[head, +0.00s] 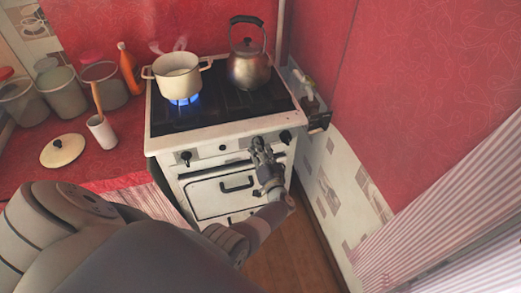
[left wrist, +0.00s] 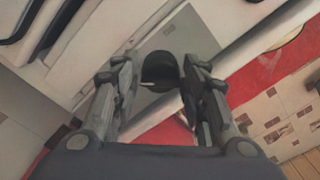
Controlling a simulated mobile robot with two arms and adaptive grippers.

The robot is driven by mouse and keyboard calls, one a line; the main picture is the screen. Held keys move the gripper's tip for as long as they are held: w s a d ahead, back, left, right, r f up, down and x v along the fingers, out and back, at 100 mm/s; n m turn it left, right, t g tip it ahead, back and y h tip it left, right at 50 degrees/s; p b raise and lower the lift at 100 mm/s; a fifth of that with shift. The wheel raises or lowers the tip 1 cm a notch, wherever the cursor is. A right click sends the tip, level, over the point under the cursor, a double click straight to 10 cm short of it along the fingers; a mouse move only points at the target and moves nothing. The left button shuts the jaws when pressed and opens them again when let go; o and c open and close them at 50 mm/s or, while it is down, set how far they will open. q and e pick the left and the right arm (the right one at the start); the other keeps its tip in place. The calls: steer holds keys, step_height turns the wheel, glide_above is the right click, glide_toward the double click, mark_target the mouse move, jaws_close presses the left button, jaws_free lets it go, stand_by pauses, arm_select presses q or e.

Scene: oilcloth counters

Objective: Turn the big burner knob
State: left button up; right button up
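The white stove (head: 215,136) carries dark knobs on its front panel: one at the left end (head: 186,157), one at the right end (head: 286,136) and a small one near the middle (head: 222,147). My left gripper (head: 259,143) is at the panel, just left of the right-end knob, and hides part of the panel. In the left wrist view, a round black knob (left wrist: 160,68) lies between the fingertips of my left gripper (left wrist: 159,72). The fingers are apart, with a gap at the left finger; contact at the right finger is unclear. My right gripper is out of view.
A cream pot (head: 177,76) steams over a lit blue flame. A metal kettle (head: 249,68) stands at the back right of the hob. The oven handle (head: 237,185) is below the panel. Jars, a cup (head: 102,132) and a lid (head: 62,150) stand on the left counter.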

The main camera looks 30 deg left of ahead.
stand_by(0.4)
arm_select(q)
steer(key=s+d+n+b, duration=0.7)
steer(key=d+n+b, duration=0.1)
steer(key=n, duration=0.1)
steer(key=s+d+f+m+h, duration=0.3)
steer(key=d+f+h, duration=0.1)
steer(key=f, duration=0.4)
steer(key=s+d+f+m+h, duration=0.3)
steer(key=f+m+h, duration=0.1)
steer(key=f, duration=0.5)
steer(key=s+d+f+m+h, duration=0.3)
steer(key=s+d+f+h, duration=0.1)
steer(key=f, duration=0.5)
steer(key=shift+d+f+m+t+h, duration=0.3)
steer(key=shift+d+m+h, duration=0.1)
steer(key=shift+h, duration=0.4)
steer(key=shift+s, duration=0.1)
